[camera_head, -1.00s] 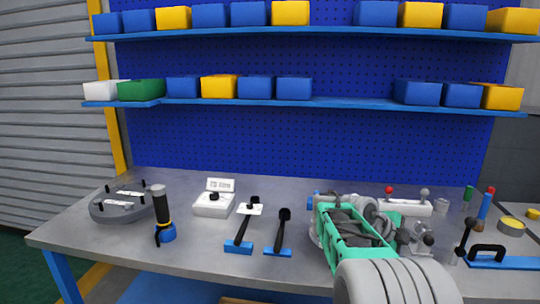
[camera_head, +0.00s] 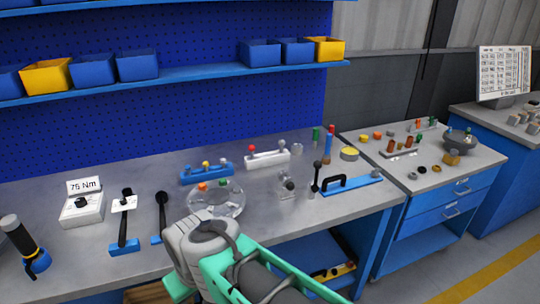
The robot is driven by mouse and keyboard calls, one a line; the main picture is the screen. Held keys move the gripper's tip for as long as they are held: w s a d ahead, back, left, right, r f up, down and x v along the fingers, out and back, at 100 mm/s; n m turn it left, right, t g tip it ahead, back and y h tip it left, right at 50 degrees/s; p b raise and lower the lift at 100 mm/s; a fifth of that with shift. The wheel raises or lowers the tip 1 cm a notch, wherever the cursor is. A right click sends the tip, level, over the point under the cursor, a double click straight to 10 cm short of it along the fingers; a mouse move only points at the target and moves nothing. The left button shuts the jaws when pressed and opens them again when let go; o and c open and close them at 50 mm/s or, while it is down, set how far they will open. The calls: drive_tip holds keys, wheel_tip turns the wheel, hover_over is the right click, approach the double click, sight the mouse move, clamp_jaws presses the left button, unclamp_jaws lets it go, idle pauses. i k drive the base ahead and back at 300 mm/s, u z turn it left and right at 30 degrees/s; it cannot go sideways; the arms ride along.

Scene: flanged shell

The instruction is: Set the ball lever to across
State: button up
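A lever with a black ball knob (camera_head: 317,164) stands near the right front of the bench, its dark stem close to upright with a slight lean. Its small grey foot (camera_head: 312,194) is beside a blue plate with a black handle. A small metal fitting (camera_head: 287,186) with a rounded knob stands just left of it. I cannot tell for sure which of these is the ball lever. My green and grey arm crosses the lower middle, left of and nearer than both. My gripper is not in view.
A clear round flanged dish (camera_head: 216,200) lies beyond my arm. Behind it are a blue rack (camera_head: 206,175) and a white rack (camera_head: 267,158) with coloured knobs. The blue plate with black handle (camera_head: 350,185) lies at the right bench edge. A second bench (camera_head: 465,165) stands right.

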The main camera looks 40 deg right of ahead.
sight(317, 164)
drive_tip(key=z, duration=0.75)
drive_tip(key=i, duration=0.4)
